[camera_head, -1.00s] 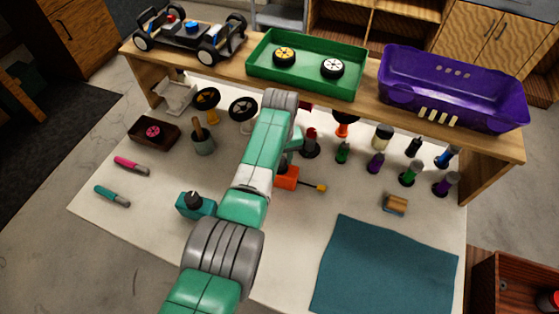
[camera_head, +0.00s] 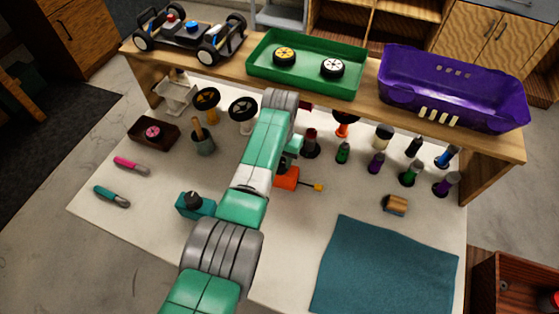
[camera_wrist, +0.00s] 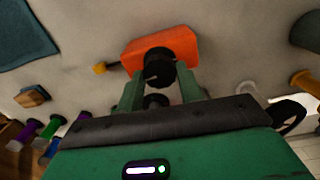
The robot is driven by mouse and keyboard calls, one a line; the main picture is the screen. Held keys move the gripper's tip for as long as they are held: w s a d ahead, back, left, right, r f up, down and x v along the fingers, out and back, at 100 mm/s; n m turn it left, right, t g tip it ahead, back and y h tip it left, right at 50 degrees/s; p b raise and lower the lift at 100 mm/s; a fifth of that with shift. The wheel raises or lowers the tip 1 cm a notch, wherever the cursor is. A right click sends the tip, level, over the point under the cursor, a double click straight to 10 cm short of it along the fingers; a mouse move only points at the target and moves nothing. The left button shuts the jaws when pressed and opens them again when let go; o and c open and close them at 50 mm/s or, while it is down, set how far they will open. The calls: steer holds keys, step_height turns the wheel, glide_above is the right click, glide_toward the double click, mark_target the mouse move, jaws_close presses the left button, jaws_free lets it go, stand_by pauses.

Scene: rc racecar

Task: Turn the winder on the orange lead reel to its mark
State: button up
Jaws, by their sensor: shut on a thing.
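The orange lead reel (camera_head: 287,178) lies on the white worktop beside my arm, partly hidden by it in the head view. Its thin arm with a yellow knob (camera_head: 318,187) points right. In the wrist view the orange reel (camera_wrist: 185,48) shows its round black winder (camera_wrist: 158,66) facing me, with a pale line on it. My gripper (camera_wrist: 160,90) has its two green fingers on either side of the black winder and is shut on it. In the head view my arm hides most of my gripper. The mark on the reel cannot be made out.
A teal box with a black knob (camera_head: 195,204) stands left of my arm. Several bottles stand right of the reel, below the wooden shelf (camera_head: 370,112). A teal mat (camera_head: 385,268) and a small wooden block (camera_head: 396,205) lie to the right.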

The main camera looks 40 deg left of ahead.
steer(key=shift+f+m, duration=0.1)
steer(key=shift+m, duration=1.6)
steer(key=m, duration=0.3)
steer(key=o, duration=0.9)
step_height(320, 180, up, 6)
steer(key=p, duration=0.5)
steer(key=shift+r, duration=0.2)
steer(key=shift+f, duration=0.15)
